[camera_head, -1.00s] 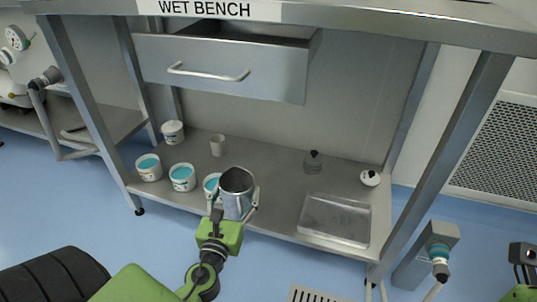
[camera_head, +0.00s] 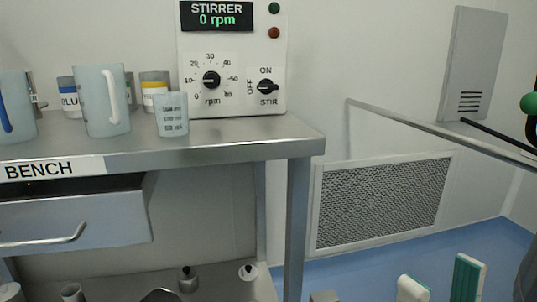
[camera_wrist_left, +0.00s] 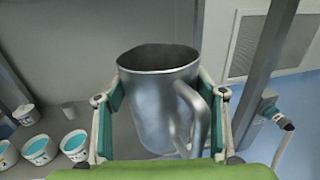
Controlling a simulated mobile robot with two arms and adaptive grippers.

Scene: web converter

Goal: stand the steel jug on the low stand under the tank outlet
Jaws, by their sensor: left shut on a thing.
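The steel jug (camera_wrist_left: 150,100) is upright in the left wrist view, its open rim up and its handle toward the camera. My left gripper (camera_wrist_left: 164,108) is shut on it, one teal-padded finger on each side. In the head view a dark rim-like edge at the bottom may be the jug, but too little shows to tell. My right gripper (camera_head: 438,285) is at the lower right of the head view, its two fingers apart with nothing seen between them. I cannot make out the low stand or the tank outlet.
The steel bench (camera_head: 200,151) carries plastic jugs, beakers and a stirrer box (camera_head: 235,60). Its leg (camera_head: 297,225) stands beside clear blue floor (camera_head: 360,272). A green knob (camera_head: 529,103) shows at the right edge. In the wrist view, several tubs (camera_wrist_left: 39,150) stand at left.

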